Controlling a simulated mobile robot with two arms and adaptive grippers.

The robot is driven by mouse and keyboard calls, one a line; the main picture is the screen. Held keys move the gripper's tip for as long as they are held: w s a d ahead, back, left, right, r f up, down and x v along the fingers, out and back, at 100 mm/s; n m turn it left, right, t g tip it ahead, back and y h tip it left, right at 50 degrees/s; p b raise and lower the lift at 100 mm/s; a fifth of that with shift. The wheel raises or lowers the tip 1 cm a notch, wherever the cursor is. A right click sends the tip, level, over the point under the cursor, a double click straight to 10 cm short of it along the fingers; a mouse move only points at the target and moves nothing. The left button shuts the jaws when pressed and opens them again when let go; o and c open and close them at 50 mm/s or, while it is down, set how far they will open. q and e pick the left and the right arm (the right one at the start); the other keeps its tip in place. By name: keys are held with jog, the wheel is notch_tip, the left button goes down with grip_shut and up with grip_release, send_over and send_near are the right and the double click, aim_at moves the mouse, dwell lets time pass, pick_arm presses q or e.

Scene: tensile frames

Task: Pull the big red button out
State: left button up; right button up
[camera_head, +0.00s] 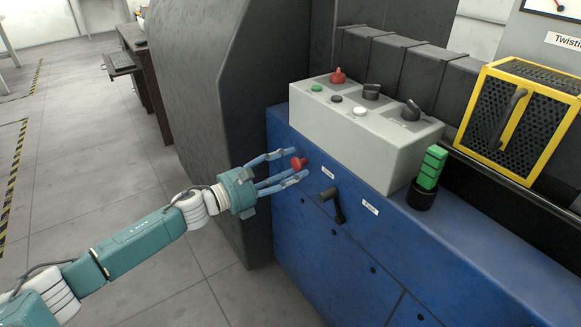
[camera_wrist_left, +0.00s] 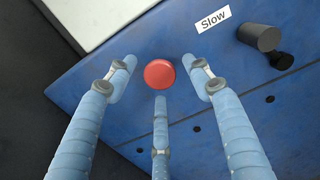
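The big red button (camera_head: 298,163) sits on the front face of the blue machine cabinet, near its left end. In the left wrist view the button (camera_wrist_left: 159,74) shows as a round red cap near the middle. My left gripper (camera_head: 290,168) comes in from the left with its blue fingers spread around the button. In the wrist view the fingers (camera_wrist_left: 160,85) stand open, one on each side and one below the button, with gaps visible beside the cap. Whether the lower finger touches it I cannot tell. My right gripper is not in view.
A black lever (camera_head: 334,205) sticks out right of the button, beside a "Slow" label (camera_wrist_left: 213,19). A grey control box (camera_head: 365,140) with a smaller red knob (camera_head: 338,76) stands on the cabinet. A green stacked piece (camera_head: 431,167) and a yellow cage (camera_head: 520,120) are farther right. Open floor lies left.

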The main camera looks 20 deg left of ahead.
pick_arm(q)
jog(key=v, duration=1.2)
dwell(0.5)
